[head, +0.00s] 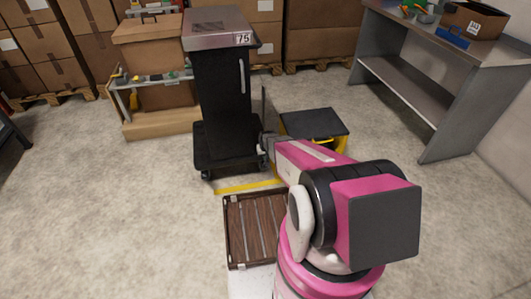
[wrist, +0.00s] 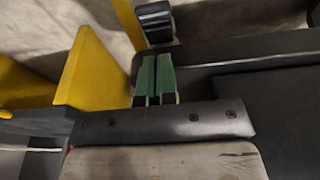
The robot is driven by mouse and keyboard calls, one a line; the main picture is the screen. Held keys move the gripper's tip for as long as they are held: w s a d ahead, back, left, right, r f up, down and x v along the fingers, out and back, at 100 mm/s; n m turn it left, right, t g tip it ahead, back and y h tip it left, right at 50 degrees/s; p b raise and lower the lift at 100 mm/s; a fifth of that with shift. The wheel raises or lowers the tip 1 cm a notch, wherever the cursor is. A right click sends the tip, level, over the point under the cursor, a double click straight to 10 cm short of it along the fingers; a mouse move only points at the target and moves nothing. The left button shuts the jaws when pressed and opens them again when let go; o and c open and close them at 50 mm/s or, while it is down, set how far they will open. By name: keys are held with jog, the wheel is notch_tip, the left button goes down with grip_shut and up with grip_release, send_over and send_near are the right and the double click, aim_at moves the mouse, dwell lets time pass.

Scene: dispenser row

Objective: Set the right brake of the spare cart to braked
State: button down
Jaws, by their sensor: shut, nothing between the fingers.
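A black cart (head: 222,100) with a grey top and a "75" label stands upright, left of centre in the head view. I cannot tell from the pictures whether it is the spare cart. In the wrist view its black base (wrist: 245,52) seems to fill the right side. A black ridged part (wrist: 155,22) shows at the top; I cannot tell whether it is a brake pedal or a wheel, nor how it is set. My gripper (wrist: 156,60) is shut and empty, its green-faced fingers side by side just below that part. In the head view my gripper (head: 266,144) is at the cart's lower right, partly hidden.
A yellow bin with a black lid (head: 314,123) stands right of the cart; a yellow panel (wrist: 90,68) is close left of my fingers. A brown slatted platform (head: 250,228) lies in front. A grey workbench (head: 440,60) is at right. Floor at left is clear.

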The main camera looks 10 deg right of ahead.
jog(key=shift+s+f, duration=0.15)
jog(key=shift+f, duration=1.15)
jog(key=shift+s+f, duration=0.1)
jog(key=shift+f, duration=1.2)
jog(key=shift+s+f, duration=0.1)
jog(key=shift+s, duration=0.05)
